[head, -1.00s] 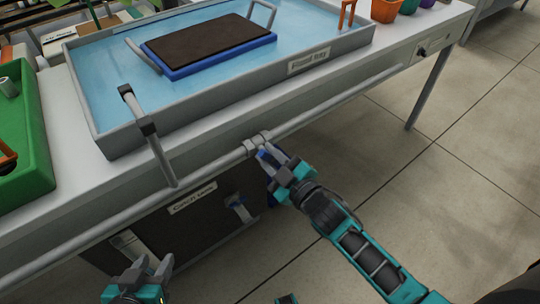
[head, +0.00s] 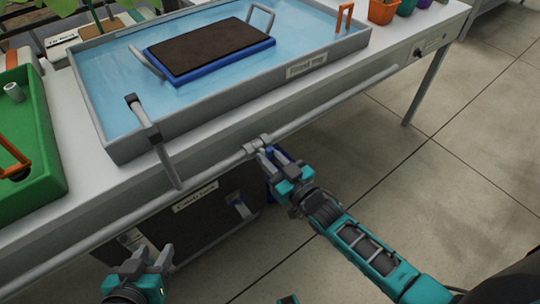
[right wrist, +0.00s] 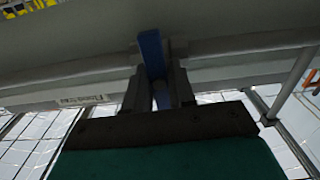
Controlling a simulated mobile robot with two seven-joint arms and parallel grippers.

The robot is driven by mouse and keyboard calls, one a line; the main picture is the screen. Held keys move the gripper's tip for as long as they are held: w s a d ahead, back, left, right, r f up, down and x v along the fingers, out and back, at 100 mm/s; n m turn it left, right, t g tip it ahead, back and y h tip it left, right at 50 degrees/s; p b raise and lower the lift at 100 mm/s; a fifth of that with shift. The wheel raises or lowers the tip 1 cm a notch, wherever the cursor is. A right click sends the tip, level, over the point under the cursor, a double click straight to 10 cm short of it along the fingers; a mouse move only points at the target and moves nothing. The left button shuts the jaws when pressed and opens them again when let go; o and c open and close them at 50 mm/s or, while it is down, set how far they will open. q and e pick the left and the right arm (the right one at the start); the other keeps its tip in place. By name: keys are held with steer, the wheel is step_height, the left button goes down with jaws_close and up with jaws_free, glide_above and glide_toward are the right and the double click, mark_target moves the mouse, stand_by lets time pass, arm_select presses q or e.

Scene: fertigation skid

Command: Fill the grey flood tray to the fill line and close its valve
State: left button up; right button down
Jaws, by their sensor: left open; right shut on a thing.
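The grey flood tray (head: 225,115) stands on the bench and holds clear blue water. A blue-edged slab with a dark top (head: 210,48) and grey handles sits in it. I cannot make out a fill line. The valve is on the pipe (head: 256,143) along the bench front; its blue lever (right wrist: 152,52) shows between my right fingers in the right wrist view. My right gripper (head: 272,158) is shut on this lever and partly hides it, so its exact angle is unclear. My left gripper (head: 150,262) is open and empty, low in front of the bench.
A green tray (head: 45,150) with an orange handle stands at the left. A dark labelled box (head: 190,230) is under the bench. Orange, teal and purple pots (head: 383,10) stand at the back right. The floor at the right is clear apart from a bench leg.

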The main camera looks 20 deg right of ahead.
steer(key=shift+m, duration=0.3)
steer(key=c, duration=1)
jaws_free()
steer(key=shift+c, duration=0.2)
steer(key=p+v, duration=0.2)
steer(key=v, duration=1.1)
